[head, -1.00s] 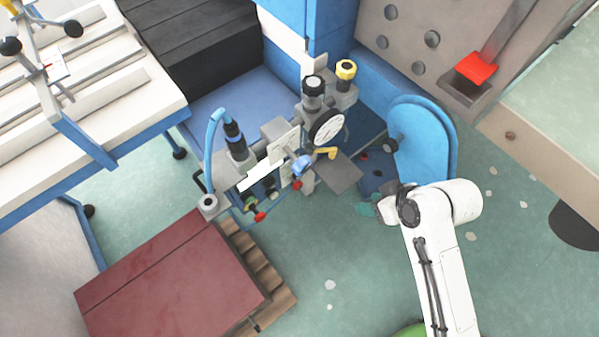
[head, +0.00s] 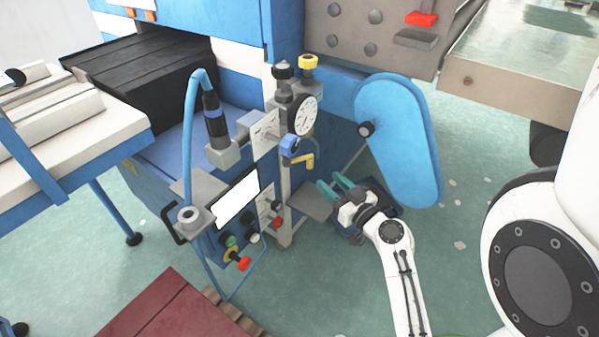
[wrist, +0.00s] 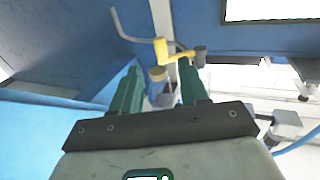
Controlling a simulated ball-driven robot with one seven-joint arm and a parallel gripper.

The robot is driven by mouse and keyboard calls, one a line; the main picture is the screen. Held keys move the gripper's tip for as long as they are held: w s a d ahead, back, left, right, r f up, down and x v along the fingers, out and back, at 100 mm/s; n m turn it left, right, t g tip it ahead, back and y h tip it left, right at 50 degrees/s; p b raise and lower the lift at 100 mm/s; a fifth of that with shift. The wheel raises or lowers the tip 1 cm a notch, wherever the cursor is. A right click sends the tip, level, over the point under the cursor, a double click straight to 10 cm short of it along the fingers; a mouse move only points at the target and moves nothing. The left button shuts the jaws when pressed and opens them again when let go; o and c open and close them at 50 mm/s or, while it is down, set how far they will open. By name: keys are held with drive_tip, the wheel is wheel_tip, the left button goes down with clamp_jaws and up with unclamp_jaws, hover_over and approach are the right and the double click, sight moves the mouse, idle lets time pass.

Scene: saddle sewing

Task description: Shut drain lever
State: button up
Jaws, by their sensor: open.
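A yellow lever (head: 304,161), which I take for the drain lever, sits below the round white gauge (head: 305,116) on the blue machine. In the wrist view the yellow lever (wrist: 174,49) shows just beyond the fingertips, with a grey knob at its right end. My gripper (head: 335,188) is below and to the right of the lever in the head view. Its green fingers (wrist: 160,84) are apart, with nothing held between them. I cannot tell the exact gap to the lever.
A grey plate (head: 311,204) juts out left of my gripper. A blue rounded guard (head: 400,140) stands to the right. A blue valve knob (head: 290,145) is close above the lever. A control box with a red knob (head: 244,264) is lower left.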

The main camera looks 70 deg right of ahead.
sight(312, 165)
drive_tip(key=p+x, duration=0.1)
drive_tip(key=x, duration=0.8)
drive_tip(key=shift+w+d, duration=0.2)
drive_tip(key=shift+w, duration=0.15)
drive_tip(key=shift+c, duration=0.2)
clamp_jaws()
